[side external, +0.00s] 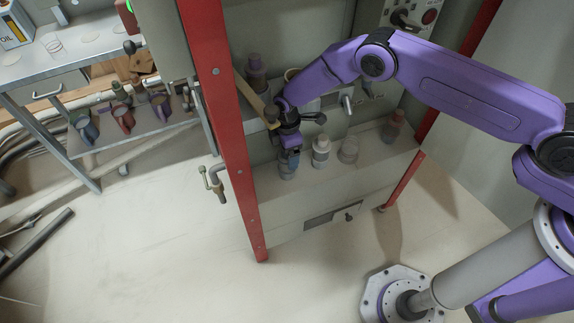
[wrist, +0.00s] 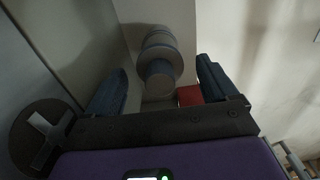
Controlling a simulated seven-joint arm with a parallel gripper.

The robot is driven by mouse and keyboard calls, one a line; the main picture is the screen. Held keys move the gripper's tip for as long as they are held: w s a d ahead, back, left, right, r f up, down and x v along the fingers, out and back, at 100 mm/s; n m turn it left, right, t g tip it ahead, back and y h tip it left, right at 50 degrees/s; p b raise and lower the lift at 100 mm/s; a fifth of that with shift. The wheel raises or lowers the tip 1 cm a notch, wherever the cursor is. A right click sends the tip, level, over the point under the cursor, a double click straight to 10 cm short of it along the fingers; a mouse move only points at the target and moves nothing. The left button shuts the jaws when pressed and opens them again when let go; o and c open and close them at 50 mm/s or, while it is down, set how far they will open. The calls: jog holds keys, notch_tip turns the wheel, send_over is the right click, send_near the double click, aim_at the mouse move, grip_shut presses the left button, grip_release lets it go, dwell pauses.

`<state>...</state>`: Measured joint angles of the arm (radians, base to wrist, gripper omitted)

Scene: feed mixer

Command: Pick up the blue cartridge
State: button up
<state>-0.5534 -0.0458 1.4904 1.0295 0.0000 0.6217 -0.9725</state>
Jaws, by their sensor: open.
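The blue cartridge (side external: 287,170) stands upright at the left end of a pale ledge in the side view, a dull grey-blue cylinder. My gripper (side external: 289,148) points down directly over its top. In the wrist view, a stepped, dim grey-blue cylinder (wrist: 158,62), apparently this cartridge, shows between the two separated dark fingers of my gripper (wrist: 160,76). The fingers lie on either side of it, with visible gaps. Whether they touch it is hidden in the side view.
A dark bottle (side external: 257,73) stands behind. A red post (side external: 228,130) is close on the left.

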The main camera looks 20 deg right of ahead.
jog(key=shift+f, duration=0.6)
grip_shut()
jog(key=shift+r, duration=0.1)
